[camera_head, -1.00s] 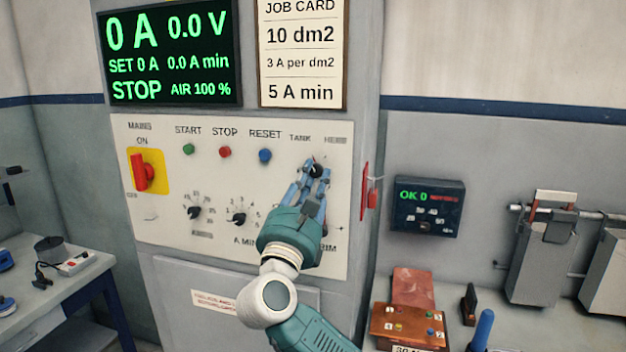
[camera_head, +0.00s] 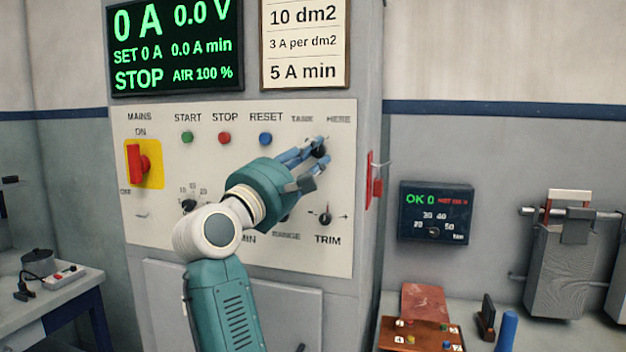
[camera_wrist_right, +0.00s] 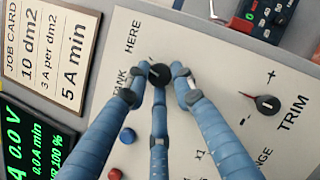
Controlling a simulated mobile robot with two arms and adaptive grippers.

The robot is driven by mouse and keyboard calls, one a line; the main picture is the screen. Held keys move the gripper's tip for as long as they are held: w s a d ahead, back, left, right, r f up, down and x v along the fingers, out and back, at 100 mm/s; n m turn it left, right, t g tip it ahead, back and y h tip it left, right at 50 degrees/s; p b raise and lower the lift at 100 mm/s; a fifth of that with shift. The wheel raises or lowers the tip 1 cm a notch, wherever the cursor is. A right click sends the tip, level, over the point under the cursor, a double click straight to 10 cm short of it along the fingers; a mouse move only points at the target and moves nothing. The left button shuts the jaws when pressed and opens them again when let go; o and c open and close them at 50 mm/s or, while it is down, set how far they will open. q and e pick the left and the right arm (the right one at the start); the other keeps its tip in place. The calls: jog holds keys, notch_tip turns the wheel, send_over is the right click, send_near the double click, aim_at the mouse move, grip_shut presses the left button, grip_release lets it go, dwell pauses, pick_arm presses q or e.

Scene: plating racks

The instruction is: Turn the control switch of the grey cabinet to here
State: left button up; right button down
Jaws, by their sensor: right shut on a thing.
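The grey cabinet (camera_head: 366,50) has a pale control panel (camera_head: 165,230). Its black control switch (camera_head: 319,150) lies below the labels TANK and HERE at the panel's upper right. My right gripper (camera_head: 318,148) is shut on this switch, its blue fingers around the knob. In the right wrist view the switch (camera_wrist_right: 159,74) sits between the fingertips, near the words HERE and TANK. The fingers cover part of the knob in the head view, and I cannot tell exactly which label its pointer faces. My left gripper is not in view.
The TRIM knob (camera_head: 325,217) is just below the gripper. START (camera_head: 187,138), STOP (camera_head: 225,138) and RESET (camera_head: 265,139) buttons lie to the left. My right arm hides the lower middle panel.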

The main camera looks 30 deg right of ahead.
jog(key=shift+a+m+g+b, duration=0.1)
jog(key=shift+m+g+b, duration=0.8)
jog(key=shift+m, duration=1)
jog(key=shift+r, duration=0.1)
jog(key=c, duration=1.5)
grip_release()
jog(key=shift+o, duration=0.2)
jog(key=shift+r, duration=0.15)
